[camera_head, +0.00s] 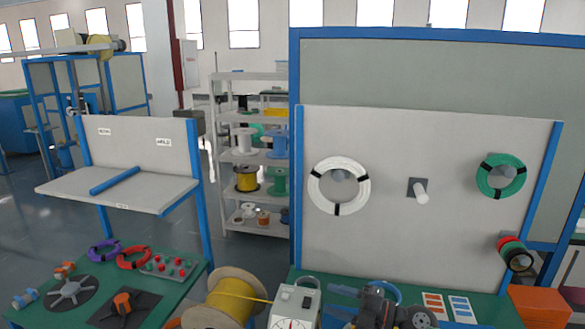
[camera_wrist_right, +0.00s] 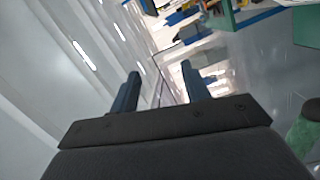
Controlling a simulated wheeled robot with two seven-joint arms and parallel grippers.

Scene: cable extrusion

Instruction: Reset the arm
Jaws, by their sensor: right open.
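My right gripper (camera_head: 333,301) is low in the head view, right of the middle, in front of the green bench. Its two dark fingers point left and stand apart, with nothing seen between them. In the right wrist view my right gripper (camera_wrist_right: 160,73) also shows open and empty, its fingers pointing up the picture toward a tilted view of the hall. My left gripper is in neither view.
A white-and-grey box device (camera_head: 294,303) and a yellow cable spool (camera_head: 222,313) stand left of my right gripper. A grey peg board (camera_head: 445,250) behind holds a white coil (camera_head: 317,192) and a green coil (camera_head: 483,181). An orange box (camera_head: 543,306) is at right.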

